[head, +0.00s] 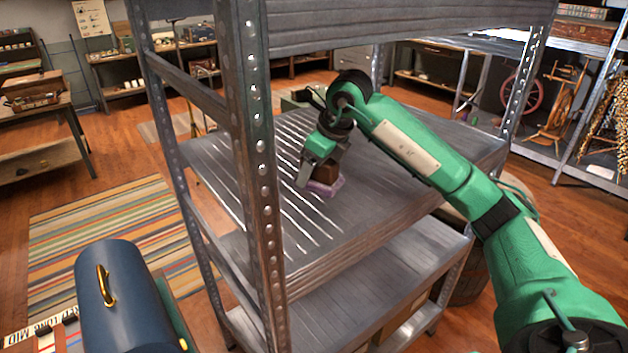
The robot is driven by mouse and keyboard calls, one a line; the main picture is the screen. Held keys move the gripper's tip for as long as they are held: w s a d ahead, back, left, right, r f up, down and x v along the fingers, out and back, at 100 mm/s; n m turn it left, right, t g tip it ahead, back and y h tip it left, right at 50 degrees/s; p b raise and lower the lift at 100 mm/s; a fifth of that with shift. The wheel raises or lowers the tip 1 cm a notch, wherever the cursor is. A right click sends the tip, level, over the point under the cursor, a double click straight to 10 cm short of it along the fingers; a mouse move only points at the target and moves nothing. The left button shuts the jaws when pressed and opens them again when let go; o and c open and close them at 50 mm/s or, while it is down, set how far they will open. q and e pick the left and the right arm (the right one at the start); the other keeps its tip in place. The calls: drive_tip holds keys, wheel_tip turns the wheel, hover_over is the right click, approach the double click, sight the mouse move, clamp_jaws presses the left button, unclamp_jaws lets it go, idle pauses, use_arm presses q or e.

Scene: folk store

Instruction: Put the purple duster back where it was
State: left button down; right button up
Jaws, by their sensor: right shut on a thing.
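The purple duster (325,188) is at the middle shelf (400,204) of the grey metal rack. It has a brown block-like upper part and a purple underside. My left gripper is not in view.
The rack's upright post (262,190) stands close on the left, and an upper shelf (400,22) hangs overhead. The middle shelf around the duster is bare. A blue rounded case with a brass handle (118,300) is at the lower left. A striped rug (95,235) lies on the floor.

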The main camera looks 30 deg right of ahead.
sight(314, 182)
wheel_tip(314, 182, down, 3)
drive_tip(key=shift+s+p, duration=0.1)
drive_tip(key=shift+p, duration=0.45)
drive_tip(key=shift+f, duration=0.65)
drive_tip(key=o, duration=1)
drive_tip(key=shift+c, duration=0.2)
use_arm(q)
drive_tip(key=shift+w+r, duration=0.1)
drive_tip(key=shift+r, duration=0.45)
